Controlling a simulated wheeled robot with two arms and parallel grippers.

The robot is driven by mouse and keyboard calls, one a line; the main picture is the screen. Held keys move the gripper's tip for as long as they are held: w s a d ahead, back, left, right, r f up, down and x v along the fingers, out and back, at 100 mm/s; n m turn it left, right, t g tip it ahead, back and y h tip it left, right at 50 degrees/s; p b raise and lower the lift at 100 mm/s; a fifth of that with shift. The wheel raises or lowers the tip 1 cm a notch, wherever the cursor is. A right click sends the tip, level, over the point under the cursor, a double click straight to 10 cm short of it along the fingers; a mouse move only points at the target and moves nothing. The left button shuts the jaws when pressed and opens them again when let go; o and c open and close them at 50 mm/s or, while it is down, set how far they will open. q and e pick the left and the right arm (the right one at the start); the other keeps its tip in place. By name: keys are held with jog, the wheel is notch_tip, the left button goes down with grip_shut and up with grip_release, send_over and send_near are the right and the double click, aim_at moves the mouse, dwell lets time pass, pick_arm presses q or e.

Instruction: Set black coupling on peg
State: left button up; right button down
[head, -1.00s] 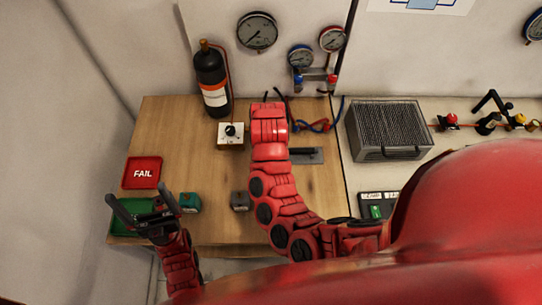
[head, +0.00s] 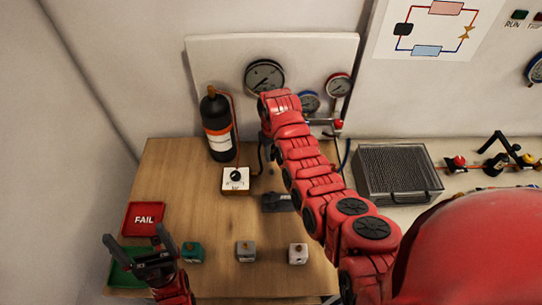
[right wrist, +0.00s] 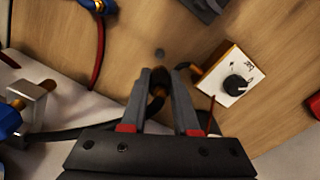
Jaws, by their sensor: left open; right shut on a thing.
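My right gripper (right wrist: 170,78) is shut on the dark coupling (right wrist: 157,94), which has a brass-coloured part and shows between the fingers in the right wrist view. A black hose (right wrist: 75,131) runs in from the left towards it. My left gripper (head: 134,240) is open and empty near the green tray (head: 122,274).
A knob box (head: 235,180) stands near a black bottle (head: 217,125). A dark plate (head: 277,202) lies on the wooden table (head: 190,215). Green (head: 192,252), grey (head: 246,251) and white (head: 298,254) blocks sit in front. A red FAIL tray (head: 144,219) is at left.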

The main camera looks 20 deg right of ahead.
jog(key=shift+f+b, duration=0.15)
jog(key=shift+b, duration=0.2)
jog(key=shift+f+b, duration=1.55)
jog(key=shift+f, duration=0.9)
jog(key=shift+b, duration=0.35)
jog(key=shift+f, duration=0.15)
jog(key=shift+f+b, duration=0.7)
jog(key=shift+f, duration=0.15)
jog(key=shift+f, duration=0.35)
